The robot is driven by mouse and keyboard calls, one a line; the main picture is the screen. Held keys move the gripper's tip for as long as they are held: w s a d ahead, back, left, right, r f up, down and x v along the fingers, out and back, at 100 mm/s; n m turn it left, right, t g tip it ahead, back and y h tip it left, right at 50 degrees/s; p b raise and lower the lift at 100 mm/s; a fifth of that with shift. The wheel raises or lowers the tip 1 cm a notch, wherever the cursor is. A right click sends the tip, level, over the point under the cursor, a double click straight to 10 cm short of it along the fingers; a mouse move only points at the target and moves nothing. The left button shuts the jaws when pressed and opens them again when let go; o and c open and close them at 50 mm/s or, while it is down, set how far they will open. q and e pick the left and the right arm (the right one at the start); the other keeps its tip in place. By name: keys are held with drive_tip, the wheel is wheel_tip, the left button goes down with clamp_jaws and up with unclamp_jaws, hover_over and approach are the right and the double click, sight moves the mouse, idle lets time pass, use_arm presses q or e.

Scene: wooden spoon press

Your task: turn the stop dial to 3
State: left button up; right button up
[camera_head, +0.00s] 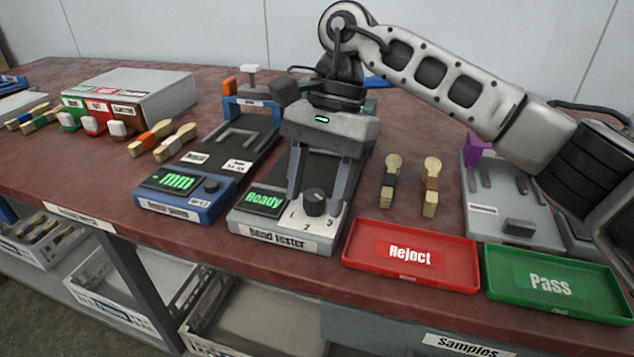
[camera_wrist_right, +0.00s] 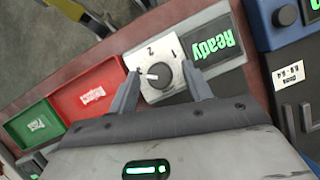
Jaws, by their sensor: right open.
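The stop dial (camera_head: 314,203) is a dark round knob on the white face of the bend tester (camera_head: 275,243), with 1, 2 and 3 printed around its front side. My right gripper (camera_head: 317,196) is open and points down over the dial, one finger on each side. In the right wrist view the dial (camera_wrist_right: 158,75) shows between the open fingers (camera_wrist_right: 160,80). A light mark on the knob points left there, toward the left finger. My left gripper is out of view.
The tester's screen (camera_head: 265,200) reads "Ready". A blue gauge (camera_head: 185,203) stands to its left. A red Reject tray (camera_head: 411,278) and green Pass tray (camera_head: 556,309) lie to the right. Two wooden spoons (camera_head: 431,185) lie behind the red tray.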

use_arm(q)
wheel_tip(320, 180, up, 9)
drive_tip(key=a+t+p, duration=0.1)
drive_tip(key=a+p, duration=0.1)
drive_tip(key=p, duration=0.3)
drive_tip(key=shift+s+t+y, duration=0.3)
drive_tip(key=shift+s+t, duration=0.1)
use_arm(e)
drive_tip(key=v, duration=1.6)
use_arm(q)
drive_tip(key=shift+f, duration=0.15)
use_arm(e)
drive_tip(key=shift+s, duration=0.1)
